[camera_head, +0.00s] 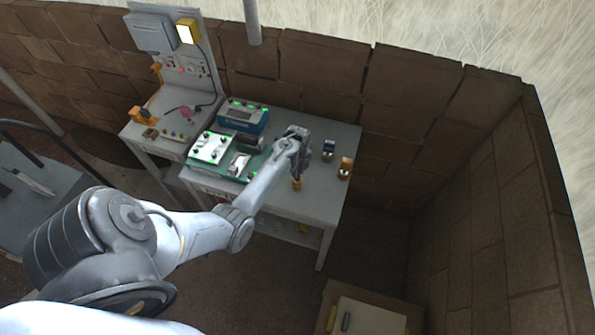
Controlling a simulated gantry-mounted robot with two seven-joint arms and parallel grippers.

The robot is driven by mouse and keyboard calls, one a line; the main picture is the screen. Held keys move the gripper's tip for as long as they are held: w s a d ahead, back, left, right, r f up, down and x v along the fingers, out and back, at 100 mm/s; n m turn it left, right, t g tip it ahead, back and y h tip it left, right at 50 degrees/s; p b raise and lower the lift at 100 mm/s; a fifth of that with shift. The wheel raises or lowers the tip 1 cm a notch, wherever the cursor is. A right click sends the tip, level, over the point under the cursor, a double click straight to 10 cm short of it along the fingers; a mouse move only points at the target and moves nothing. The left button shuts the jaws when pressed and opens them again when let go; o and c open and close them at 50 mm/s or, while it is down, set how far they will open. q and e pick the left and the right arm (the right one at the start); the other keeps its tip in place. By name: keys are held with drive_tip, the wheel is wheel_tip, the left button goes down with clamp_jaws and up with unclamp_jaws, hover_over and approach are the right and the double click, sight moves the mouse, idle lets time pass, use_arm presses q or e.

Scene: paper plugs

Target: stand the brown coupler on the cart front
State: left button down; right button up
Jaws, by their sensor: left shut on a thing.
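My left arm reaches from the lower left over the grey workbench (322,197). My left gripper (298,172) points down above the bench top and is shut on a small tan-brown piece (297,185), which looks like the brown coupler. The fingers hide its upper part, and I cannot tell whether its base touches the bench. A grey cart (68,186) with a dark rail handle stands at the far left, partly hidden by my arm. I cannot make out which side is its front. My right gripper is not in view.
A blue-and-grey piece (328,150) and an orange-brown piece (345,167) stand on the bench right of my gripper. A teal device (242,116) and a white lit panel (210,147) are left. A pale box (368,318) stands at the lower right.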

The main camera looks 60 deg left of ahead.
use_arm(q)
drive_tip(key=shift+f, duration=0.35)
drive_tip(key=shift+f, duration=0.2)
drive_tip(key=c, duration=1)
unclamp_jaws()
drive_tip(key=shift+r, duration=0.1)
